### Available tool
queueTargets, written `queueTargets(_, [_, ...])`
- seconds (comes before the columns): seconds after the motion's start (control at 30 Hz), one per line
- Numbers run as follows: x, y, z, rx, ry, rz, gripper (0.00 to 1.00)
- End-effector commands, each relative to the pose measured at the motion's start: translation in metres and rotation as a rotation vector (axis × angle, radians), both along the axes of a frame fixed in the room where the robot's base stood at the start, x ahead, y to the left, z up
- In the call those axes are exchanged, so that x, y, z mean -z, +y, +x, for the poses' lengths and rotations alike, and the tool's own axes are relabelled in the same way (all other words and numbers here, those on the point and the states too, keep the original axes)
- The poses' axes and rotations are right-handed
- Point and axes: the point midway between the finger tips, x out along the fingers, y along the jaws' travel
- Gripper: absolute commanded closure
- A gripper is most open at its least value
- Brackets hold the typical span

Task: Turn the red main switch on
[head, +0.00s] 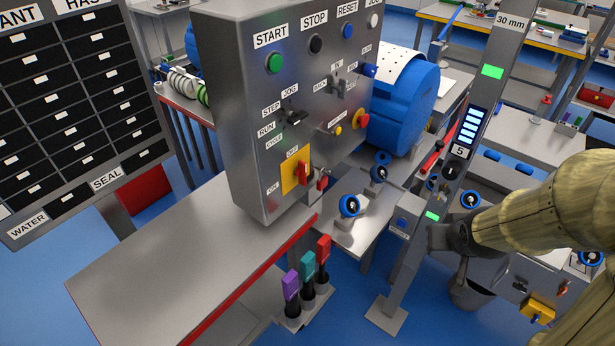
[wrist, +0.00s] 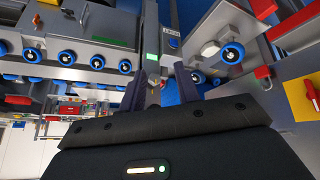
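The red main switch (head: 302,173) is a handle on a yellow plate (head: 289,181) low on the front of the grey control cabinet (head: 240,110). An OFF label sits above the plate, and the handle looks roughly upright in the head view. In the wrist view the red switch (wrist: 312,92) and yellow plate (wrist: 298,102) are at the right edge, partly cut off. My gripper (head: 455,245) is to the right of the cabinet, well apart from the switch. In the wrist view its two fingers (wrist: 163,92) stand apart with nothing held between them.
A grey post (head: 470,130) with green lights stands between my gripper and the cabinet. Blue handwheels (head: 349,205) stick out near the switch. A red-edged bench (head: 170,265) lies below the cabinet. Coloured-handled tools (head: 308,265) stand in a holder in front.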

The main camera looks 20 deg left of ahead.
Motion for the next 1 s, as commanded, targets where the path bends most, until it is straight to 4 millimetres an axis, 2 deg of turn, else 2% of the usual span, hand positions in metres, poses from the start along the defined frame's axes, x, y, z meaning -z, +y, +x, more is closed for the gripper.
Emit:
queueTargets(0.03, [0.012, 0.005, 0.017, -0.051, -0.065, 0.003, 0.68])
queueTargets(0.2, [0.014, 0.040, 0.065, -0.256, -0.300, 0.065, 0.68])
queueTargets(0.37, [0.012, 0.086, 0.087, -0.470, -0.487, 0.197, 0.68])
queueTargets(0.47, [0.010, 0.115, 0.087, -0.605, -0.585, 0.312, 0.68])
queueTargets(0.63, [0.004, 0.154, 0.069, -0.821, -0.706, 0.547, 0.68])
queueTargets(0.8, [-0.005, 0.170, 0.049, -0.942, -0.754, 0.708, 0.68])
queueTargets(1.0, [-0.010, 0.172, 0.045, -0.964, -0.762, 0.737, 0.68])
